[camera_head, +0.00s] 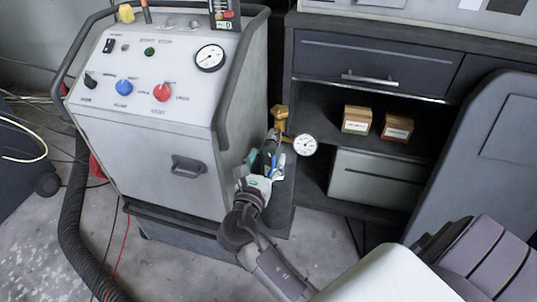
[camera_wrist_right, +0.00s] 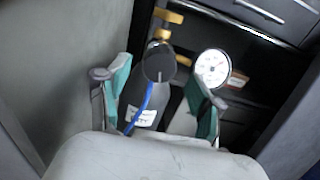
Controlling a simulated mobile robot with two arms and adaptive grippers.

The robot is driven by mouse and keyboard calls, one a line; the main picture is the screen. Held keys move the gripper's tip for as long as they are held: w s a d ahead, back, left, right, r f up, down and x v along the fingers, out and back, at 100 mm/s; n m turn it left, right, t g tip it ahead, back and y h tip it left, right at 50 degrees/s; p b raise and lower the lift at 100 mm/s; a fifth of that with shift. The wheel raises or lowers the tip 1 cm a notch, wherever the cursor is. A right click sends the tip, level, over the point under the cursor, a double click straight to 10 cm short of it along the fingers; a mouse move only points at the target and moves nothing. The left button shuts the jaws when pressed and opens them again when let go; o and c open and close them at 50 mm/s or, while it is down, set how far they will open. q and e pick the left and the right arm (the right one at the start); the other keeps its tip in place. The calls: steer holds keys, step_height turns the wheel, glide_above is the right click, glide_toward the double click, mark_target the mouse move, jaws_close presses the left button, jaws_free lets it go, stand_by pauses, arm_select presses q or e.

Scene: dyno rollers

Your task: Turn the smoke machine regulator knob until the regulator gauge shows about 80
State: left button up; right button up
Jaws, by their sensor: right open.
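The smoke machine regulator sits on a dark gas cylinder (camera_wrist_right: 138,97) beside the machine, with a brass valve (camera_head: 281,113) on top. Its dark round knob (camera_wrist_right: 158,62) faces the right wrist camera. The white regulator gauge (camera_head: 305,145) is right of the knob and also shows in the wrist view (camera_wrist_right: 212,68). Its reading is too small to tell. My right gripper (camera_head: 263,163) is open at the regulator. In the wrist view its green-padded fingers (camera_wrist_right: 162,78) stand apart, left and right of the knob; contact is not visible. In the head view the gripper partly hides the cylinder. My left gripper is not in view.
The white smoke machine (camera_head: 150,165), with its panel gauge (camera_head: 210,57) and red (camera_head: 163,92) and blue (camera_head: 125,87) knobs, stands left of the cylinder. A dark shelf unit (camera_head: 375,60) with small boxes (camera_head: 357,119) stands right. A blue hose (camera_wrist_right: 142,108) hangs by the cylinder.

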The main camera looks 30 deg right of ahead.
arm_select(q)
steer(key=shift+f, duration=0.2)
arm_select(e)
steer(key=shift+x, duration=1.25)
steer(key=c, duration=1.1)
steer(key=shift+r+m+p, duration=0.1)
steer(key=shift+m+p, duration=0.2)
steer(key=shift+c, duration=0.2)
steer(key=shift+m, duration=0.3)
steer(key=o, duration=1.1)
steer(key=shift+c, duration=0.2)
steer(key=shift+o, duration=0.4)
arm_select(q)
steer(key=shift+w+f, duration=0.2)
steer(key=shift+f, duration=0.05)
arm_select(e)
steer(key=v, duration=1.2)
